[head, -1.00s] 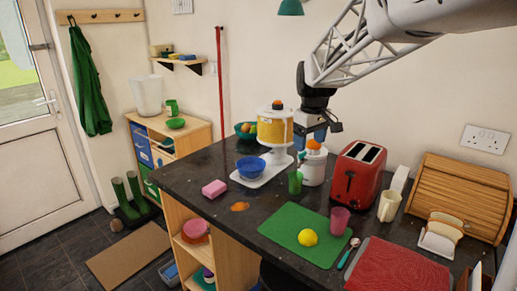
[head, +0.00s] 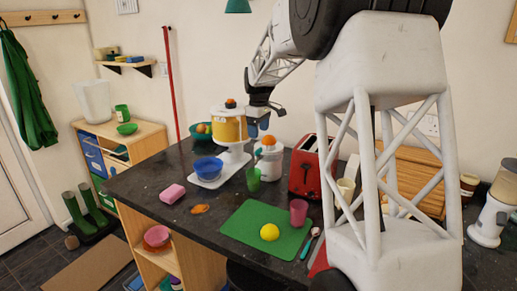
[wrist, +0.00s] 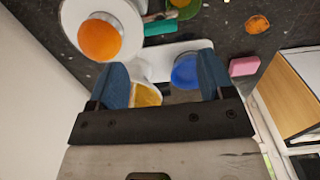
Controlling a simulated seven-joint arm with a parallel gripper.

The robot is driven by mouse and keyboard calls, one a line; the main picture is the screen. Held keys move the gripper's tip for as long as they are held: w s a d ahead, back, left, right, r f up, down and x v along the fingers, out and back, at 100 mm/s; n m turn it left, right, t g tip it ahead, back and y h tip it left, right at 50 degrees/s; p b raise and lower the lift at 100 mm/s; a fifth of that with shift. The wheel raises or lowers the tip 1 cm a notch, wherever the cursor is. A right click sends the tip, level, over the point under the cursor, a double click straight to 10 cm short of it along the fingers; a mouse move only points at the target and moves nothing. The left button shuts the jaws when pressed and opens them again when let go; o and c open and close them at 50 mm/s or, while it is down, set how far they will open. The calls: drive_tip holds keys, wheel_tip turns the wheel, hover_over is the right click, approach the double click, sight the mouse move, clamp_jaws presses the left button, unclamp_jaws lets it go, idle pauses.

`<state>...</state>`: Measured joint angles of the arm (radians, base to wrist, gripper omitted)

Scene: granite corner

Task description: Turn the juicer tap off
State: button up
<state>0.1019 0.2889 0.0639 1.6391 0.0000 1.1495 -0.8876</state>
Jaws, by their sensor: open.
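A white appliance with a yellow tank (head: 229,128) stands on a white base, with a blue bowl (head: 208,168) on that base. In the wrist view, part of the yellow tank (wrist: 147,95) and the blue bowl (wrist: 186,70) show between my fingers. A smaller white machine (head: 269,165) with an orange (head: 269,141) on top stands to its right.
A red toaster (head: 304,172) stands right of the machines. In front are a green cup (head: 253,175), a pink cup (head: 298,212), a lemon (head: 269,232) on a green mat (head: 240,220), and a pink sponge (head: 172,193). My arm hides part of the right side.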

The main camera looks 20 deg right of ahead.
sight(259, 149)
drive_tip(key=shift+f, duration=0.1)
idle(0.3)
drive_tip(key=shift+f, duration=3.8)
drive_tip(key=c, duration=0.9)
